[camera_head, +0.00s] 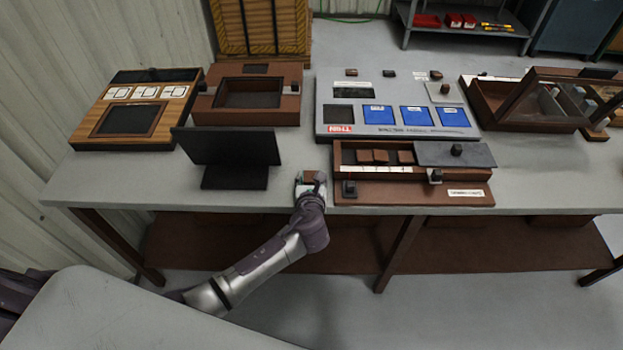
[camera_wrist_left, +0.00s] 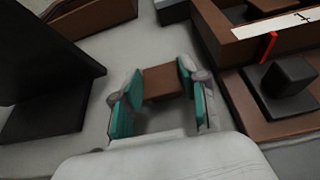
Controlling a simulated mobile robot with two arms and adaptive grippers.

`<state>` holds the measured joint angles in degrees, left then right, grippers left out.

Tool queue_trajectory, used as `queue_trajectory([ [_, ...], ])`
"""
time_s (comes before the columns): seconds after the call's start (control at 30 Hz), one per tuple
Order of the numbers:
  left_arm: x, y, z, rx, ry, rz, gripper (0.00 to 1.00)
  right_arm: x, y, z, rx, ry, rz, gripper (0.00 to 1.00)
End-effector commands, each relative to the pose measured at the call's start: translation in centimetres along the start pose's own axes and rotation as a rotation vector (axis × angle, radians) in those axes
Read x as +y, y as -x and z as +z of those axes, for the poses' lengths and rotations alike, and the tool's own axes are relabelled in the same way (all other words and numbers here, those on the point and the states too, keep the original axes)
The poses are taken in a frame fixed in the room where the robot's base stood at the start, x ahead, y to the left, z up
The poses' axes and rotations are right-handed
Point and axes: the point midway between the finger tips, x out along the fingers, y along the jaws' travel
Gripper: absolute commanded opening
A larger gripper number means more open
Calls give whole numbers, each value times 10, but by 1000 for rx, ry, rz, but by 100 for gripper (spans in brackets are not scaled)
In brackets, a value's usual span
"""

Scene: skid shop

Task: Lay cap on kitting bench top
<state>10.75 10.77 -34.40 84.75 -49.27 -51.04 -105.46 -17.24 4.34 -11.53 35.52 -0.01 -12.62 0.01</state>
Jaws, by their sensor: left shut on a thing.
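My left gripper (camera_head: 312,184) is over the front part of the grey kitting bench top (camera_head: 115,182), between a black stand and a brown tray. In the left wrist view the gripper (camera_wrist_left: 160,90) has its teal finger pads shut on a brown block-like cap (camera_wrist_left: 162,82). The cap also shows at the fingertips in the head view (camera_head: 313,175). I cannot tell whether the cap touches the bench top or is a little above it. My right gripper is not in view.
A black stand (camera_head: 230,150) is left of my gripper. A brown tray (camera_head: 410,193) with several blocks and a grey lid is close on the right. A grey panel with blue cards (camera_head: 400,130) and a brown box (camera_head: 285,105) are behind. Bare bench lies at the front left.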

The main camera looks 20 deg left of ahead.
Motion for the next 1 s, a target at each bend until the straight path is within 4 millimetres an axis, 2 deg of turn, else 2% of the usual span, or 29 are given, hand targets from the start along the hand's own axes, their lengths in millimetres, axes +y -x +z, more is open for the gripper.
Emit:
queue_trajectory([
  [0.37, 0, -2, -6, 0, 0, 0, 19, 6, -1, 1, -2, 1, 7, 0],
  [0.4, 0, -2, -6, 0, 0, 0, 50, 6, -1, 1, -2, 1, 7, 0],
  [0.5, 0, -2, -6, 0, 0, 0, 66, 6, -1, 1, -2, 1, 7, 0],
  [0.53, 0, -2, -6, 0, 0, 0, 68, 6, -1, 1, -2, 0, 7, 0],
  [0.83, -1, -2, -4, -1, 0, -1, 68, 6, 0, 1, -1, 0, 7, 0],
  [1.0, -1, 16, -5, 0, 0, -3, 68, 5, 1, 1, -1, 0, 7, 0],
])
